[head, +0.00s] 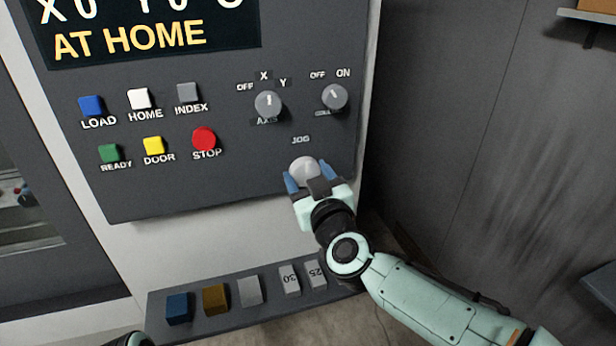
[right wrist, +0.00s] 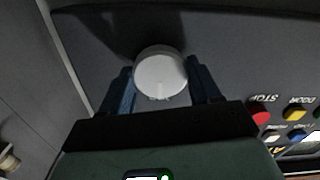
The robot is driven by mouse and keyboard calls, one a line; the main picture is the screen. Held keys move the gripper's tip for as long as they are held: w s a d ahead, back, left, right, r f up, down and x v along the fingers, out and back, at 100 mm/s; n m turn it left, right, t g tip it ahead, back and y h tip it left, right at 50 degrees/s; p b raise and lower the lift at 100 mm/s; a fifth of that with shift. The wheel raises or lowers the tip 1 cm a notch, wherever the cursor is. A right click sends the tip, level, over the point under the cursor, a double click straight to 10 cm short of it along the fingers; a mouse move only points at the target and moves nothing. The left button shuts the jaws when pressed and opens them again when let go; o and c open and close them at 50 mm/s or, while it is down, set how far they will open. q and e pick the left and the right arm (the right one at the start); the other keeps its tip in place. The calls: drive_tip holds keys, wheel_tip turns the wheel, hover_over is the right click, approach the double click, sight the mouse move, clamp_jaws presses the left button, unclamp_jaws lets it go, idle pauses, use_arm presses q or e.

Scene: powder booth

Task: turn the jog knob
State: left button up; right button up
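The jog knob (head: 304,169) is a round, light grey knob under the JOG label, low on the right of the dark control panel. My right gripper (head: 307,175) is at the knob, with one blue finger on each side of it. In the right wrist view the knob (right wrist: 160,72) sits between the two spread fingertips (right wrist: 160,80), its pale mark pointing down in that picture. The fingers are very close to the knob's sides; I cannot tell whether they touch. My left gripper is not in view; only a bit of my left arm shows at the bottom edge.
Above the knob are the axis selector (head: 268,104) and an OFF/ON knob (head: 334,97). A red STOP button (head: 204,139) and several coloured buttons lie to the left. A ledge (head: 205,325) with several blocks runs below the panel.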

drive_tip(key=m, duration=0.6)
drive_tip(key=shift+m, duration=0.3)
drive_tip(key=m+b, duration=0.1)
drive_tip(key=m, duration=0.5)
drive_tip(key=shift+b, duration=0.3)
drive_tip(key=m+b, duration=0.1)
drive_tip(key=m, duration=0.5)
drive_tip(key=shift+m, duration=0.4)
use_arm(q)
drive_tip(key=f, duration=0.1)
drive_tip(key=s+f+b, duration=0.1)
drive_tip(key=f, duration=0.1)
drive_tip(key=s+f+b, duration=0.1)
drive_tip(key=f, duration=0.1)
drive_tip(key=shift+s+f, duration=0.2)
use_arm(e)
drive_tip(key=m, duration=0.6)
drive_tip(key=shift+m, duration=0.3)
